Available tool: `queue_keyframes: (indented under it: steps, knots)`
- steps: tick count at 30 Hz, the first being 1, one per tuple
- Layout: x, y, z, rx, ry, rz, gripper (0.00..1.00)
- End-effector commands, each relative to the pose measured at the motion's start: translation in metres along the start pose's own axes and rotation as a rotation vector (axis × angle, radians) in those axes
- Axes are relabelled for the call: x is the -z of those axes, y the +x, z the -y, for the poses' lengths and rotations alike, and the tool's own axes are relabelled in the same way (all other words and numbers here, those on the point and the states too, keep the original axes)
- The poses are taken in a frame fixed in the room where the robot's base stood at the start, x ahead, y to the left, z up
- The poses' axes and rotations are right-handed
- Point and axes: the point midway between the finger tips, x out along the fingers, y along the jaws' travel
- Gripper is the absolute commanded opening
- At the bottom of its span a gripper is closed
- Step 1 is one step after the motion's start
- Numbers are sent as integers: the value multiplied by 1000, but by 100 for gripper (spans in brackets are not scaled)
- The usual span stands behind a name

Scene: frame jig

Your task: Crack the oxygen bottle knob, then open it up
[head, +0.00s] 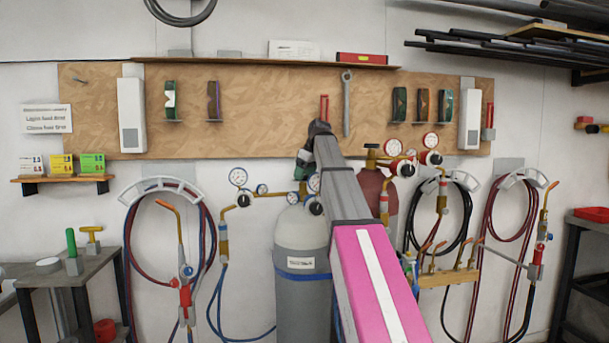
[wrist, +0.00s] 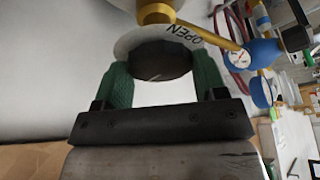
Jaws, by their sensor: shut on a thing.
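The oxygen bottle (head: 303,265) is a grey cylinder with a blue band, standing upright by the wall in the head view. In the head view my gripper (head: 302,165) is at the top of the bottle, and my arm hides the knob and part of the valve.
A gauge (head: 238,177) and brass regulator stand left of the bottle top, close to my gripper. A dark red cylinder (head: 372,190) with gauges stands just right of my arm. Hoses and torches hang on both sides. A metal table (head: 75,270) is at the left.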

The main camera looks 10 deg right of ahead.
Motion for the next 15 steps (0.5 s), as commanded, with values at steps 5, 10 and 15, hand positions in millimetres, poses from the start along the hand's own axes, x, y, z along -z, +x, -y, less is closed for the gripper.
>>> queue_keyframes:
  steps: [5, 10, 15]
  knots:
    - [0, 0, -1, 23, -55, 0, 41]
    - [1, 0, -2, 64, -154, 1, 41]
    - [1, 0, -3, 110, -266, 0, 41]
